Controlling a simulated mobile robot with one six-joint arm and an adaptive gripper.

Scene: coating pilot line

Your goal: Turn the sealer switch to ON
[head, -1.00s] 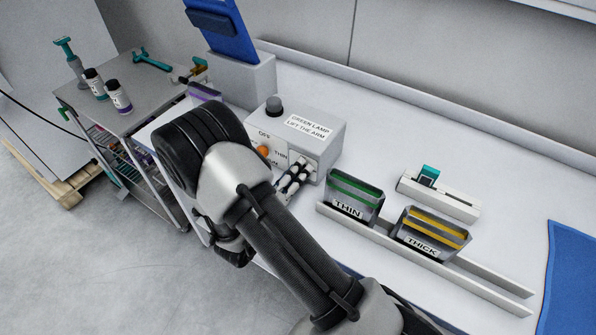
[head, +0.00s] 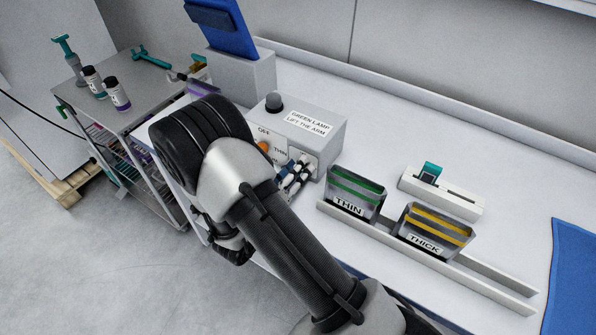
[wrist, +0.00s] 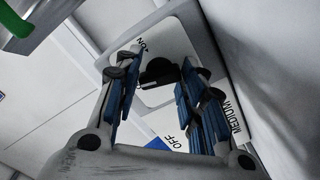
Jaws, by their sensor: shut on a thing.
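The sealer switch is a black knob (wrist: 160,72) on a white plate (wrist: 178,42) in the wrist view. My gripper (wrist: 160,84) is shut on the knob, one blue-padded finger on each side. In the head view my gripper (head: 302,164) is at the right part of the front of the grey control box (head: 326,140) and hides the switch there. The fingers cover much of the knob, so I cannot tell which mark it points at.
An orange dial (head: 265,146) sits left of my gripper on the box, and a dark lamp (head: 273,102) is on top. A THIN bin (head: 352,208) and a THICK bin (head: 425,246) stand close to the right. A cart (head: 125,122) with bottles is at left.

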